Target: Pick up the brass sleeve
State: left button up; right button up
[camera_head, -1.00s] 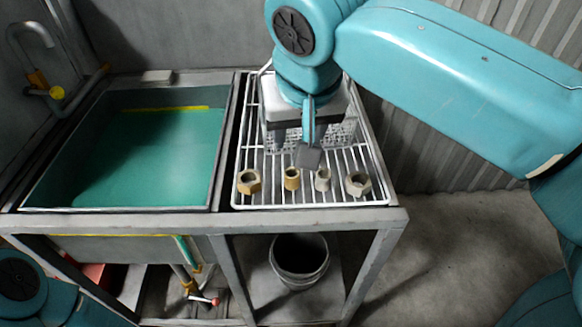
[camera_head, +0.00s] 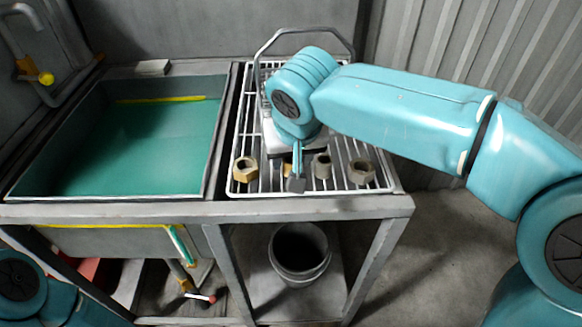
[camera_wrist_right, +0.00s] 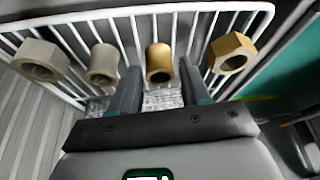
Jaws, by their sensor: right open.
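The brass sleeve (camera_wrist_right: 159,62), a short open-ended tube, stands on the white wire rack (camera_wrist_right: 110,13) in the right wrist view. In the head view it is mostly hidden behind my right gripper (camera_head: 296,183). My right gripper is open and low over the front of the rack. In the right wrist view its two fingers (camera_wrist_right: 160,72) appear on either side of the brass sleeve, with a gap on both sides. I cannot tell whether the tips are level with it. My left gripper is not in view.
A grey sleeve (camera_head: 321,166) and a dull hex nut (camera_head: 361,172) stand right of the gripper; a brass hex nut (camera_head: 245,170) stands left. A wire basket (camera_head: 262,80) is behind. A green-bottomed sink (camera_head: 130,150) lies left, and a bucket (camera_head: 300,256) sits below.

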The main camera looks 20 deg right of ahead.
jog(key=shift+w+f, duration=0.35)
jog(key=shift+f, duration=0.25)
jog(key=shift+s+r, duration=0.1)
grip_shut()
